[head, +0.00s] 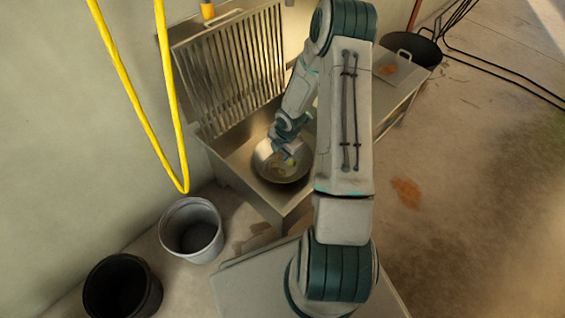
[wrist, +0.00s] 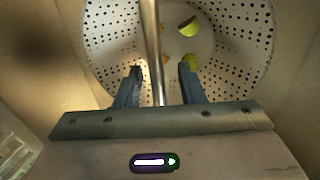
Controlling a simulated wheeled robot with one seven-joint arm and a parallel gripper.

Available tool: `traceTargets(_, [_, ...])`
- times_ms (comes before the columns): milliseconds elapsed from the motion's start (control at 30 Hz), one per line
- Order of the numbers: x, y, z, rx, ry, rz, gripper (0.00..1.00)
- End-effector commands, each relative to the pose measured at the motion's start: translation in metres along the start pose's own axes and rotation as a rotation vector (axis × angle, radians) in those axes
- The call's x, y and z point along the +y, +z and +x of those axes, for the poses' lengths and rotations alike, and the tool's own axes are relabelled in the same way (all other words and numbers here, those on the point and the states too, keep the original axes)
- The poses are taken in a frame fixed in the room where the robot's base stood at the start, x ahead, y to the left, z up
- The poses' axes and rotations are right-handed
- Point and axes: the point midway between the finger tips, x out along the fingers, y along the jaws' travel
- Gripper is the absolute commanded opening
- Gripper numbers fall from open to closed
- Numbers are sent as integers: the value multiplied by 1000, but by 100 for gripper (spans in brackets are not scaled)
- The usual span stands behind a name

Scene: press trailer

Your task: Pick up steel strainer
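The steel strainer (head: 283,176) is a round bowl sitting in the metal sink basin in the head view. In the wrist view the strainer (wrist: 241,48) shows a perforated wall, with green and orange pieces lying inside. A thin metal bar (wrist: 151,35) crosses above the bowl, and it looks like a handle. My gripper (wrist: 160,70) is over the bowl with its fingers apart, one on each side of the bar. I see a gap beside the bar, most clearly on the right. In the head view my gripper (head: 287,149) partly hides the bowl.
A slatted metal rack (head: 235,65) stands behind the basin (head: 235,150). A grey bucket (head: 191,230) and a black bucket (head: 122,287) stand on the floor at left. A yellow hose (head: 138,110) hangs at upper left. A dark pan (head: 415,50) is at upper right.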

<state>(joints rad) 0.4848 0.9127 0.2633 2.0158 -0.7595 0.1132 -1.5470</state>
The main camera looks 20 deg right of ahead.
Motion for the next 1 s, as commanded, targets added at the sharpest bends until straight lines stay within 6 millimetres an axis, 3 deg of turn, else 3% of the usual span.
traceTargets(233, [0,0,1,-1,1,1,33])
traceTargets(333, [0,0,1,-1,1,1,5])
traceTargets(367, [0,0,1,-1,1,1,0])
traceTargets(733, [2,1,-3,-1,2,1,0])
traceTargets(1000, [11,1,-49,-1,4,2,0])
